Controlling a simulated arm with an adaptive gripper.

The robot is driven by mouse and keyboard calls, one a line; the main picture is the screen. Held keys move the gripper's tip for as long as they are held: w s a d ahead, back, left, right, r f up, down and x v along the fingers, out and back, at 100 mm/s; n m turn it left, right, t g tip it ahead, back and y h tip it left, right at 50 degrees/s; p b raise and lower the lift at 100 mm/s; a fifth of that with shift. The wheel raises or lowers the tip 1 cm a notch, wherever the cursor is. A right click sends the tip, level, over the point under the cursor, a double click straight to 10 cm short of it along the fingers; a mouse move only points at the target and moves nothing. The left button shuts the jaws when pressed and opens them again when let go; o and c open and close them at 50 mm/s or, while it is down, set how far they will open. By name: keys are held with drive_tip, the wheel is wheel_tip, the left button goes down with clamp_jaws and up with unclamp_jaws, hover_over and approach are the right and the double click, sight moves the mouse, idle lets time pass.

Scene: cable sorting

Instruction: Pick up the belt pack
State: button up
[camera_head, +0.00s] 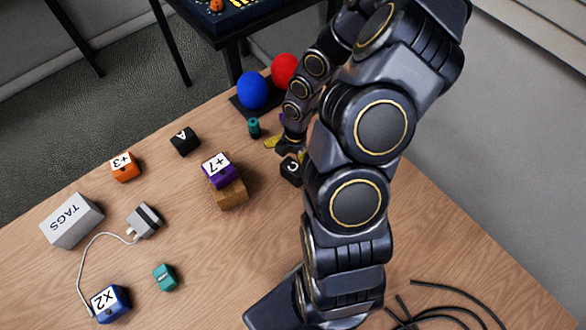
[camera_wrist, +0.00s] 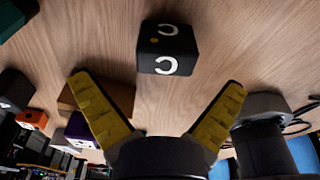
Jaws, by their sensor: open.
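No object is labelled as a belt pack, and I cannot tell for certain which one it is. A black block marked C (camera_head: 291,172) stands on the wooden table beside my gripper (camera_head: 287,148), partly hidden by my arm. In the wrist view the black block (camera_wrist: 167,47) shows just ahead of the gap between the yellow fingers of my gripper (camera_wrist: 157,84). The fingers are spread wide with nothing between them. A similar black block marked A (camera_head: 185,142) stands to the left in the head view.
A purple +7 block (camera_head: 217,170) rests on a wooden block (camera_head: 229,195). Blue (camera_head: 252,90) and red (camera_head: 284,69) balls stand behind. A grey device (camera_head: 145,221) is cabled to a blue X2 block (camera_head: 110,303). Black cables (camera_head: 440,311) lie right. The table's left middle has free room.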

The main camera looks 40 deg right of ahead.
sight(295, 166)
drive_tip(key=f, duration=0.4)
drive_tip(key=shift+s+d, duration=0.2)
drive_tip(key=shift+s, duration=0.15)
drive_tip(key=shift+a+f, duration=0.15)
drive_tip(key=shift+f, duration=0.5)
drive_tip(key=shift+w, duration=0.1)
drive_tip(key=c, duration=1.1)
